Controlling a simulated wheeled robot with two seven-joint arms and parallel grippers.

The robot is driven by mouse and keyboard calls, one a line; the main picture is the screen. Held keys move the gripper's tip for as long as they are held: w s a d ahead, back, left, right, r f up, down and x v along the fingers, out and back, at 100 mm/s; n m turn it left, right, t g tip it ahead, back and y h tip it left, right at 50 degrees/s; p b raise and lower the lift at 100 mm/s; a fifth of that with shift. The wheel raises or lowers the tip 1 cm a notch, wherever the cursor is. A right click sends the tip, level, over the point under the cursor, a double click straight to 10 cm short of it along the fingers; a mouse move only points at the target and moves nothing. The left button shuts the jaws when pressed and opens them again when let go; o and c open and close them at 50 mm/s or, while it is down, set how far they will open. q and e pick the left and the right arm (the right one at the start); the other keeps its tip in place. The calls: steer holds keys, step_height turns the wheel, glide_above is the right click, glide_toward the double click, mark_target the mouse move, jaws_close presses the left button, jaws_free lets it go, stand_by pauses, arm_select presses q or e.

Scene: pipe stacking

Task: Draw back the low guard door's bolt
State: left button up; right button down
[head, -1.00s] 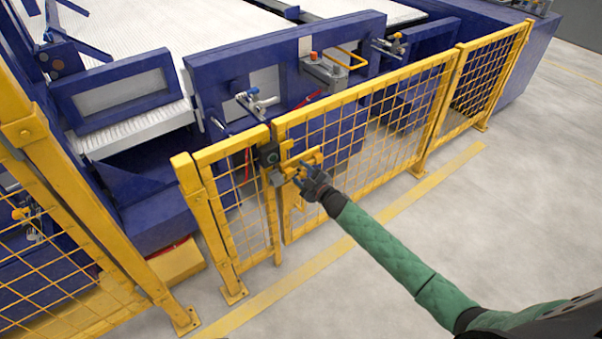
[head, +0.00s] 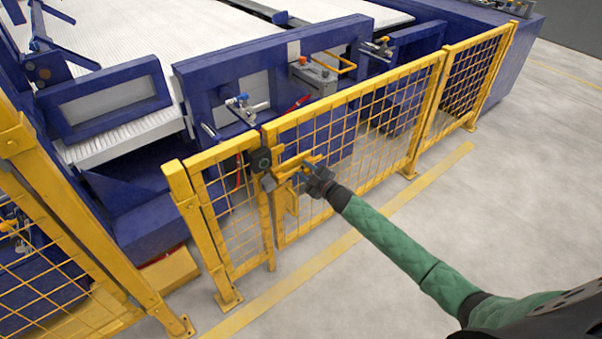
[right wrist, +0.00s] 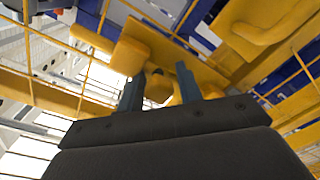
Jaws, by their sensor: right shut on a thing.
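The low guard door (head: 350,135) is a yellow frame with wire mesh, and it stands closed in line with the fence. Its yellow bolt (head: 287,172) is at the door's upper left corner, beside a dark latch block (head: 261,161) on the narrow fence panel. My right gripper (head: 309,170) is at the bolt, shut on its handle. In the right wrist view the two fingers (right wrist: 158,92) stand either side of the yellow handle (right wrist: 160,88). The bolt's tip is too small to make out. My left gripper is not in view.
A narrow fence panel (head: 228,205) stands left of the door, and a taller yellow fence (head: 70,230) is at the far left. Blue machinery (head: 270,75) stands behind the door. The grey floor (head: 500,220) in front is clear, with a yellow line (head: 335,252).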

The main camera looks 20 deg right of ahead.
mark_target(310, 172)
steer(key=c, duration=1.2)
jaws_free()
steer(key=shift+w+d+r, duration=0.15)
steer(key=shift+d+r, duration=0.05)
steer(key=shift+d, duration=0.15)
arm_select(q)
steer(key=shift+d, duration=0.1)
arm_select(e)
steer(key=shift+o, duration=0.2)
steer(key=shift+f, duration=0.1)
steer(key=shift+s+d+f, duration=0.1)
steer(key=shift+s, duration=0.4)
steer(key=b+v, duration=0.1)
steer(key=v, duration=0.4)
steer(key=shift+s+d, duration=0.15)
steer(key=shift+s, duration=0.05)
steer(key=shift+s+d, duration=0.3)
steer(key=shift+s, duration=0.35)
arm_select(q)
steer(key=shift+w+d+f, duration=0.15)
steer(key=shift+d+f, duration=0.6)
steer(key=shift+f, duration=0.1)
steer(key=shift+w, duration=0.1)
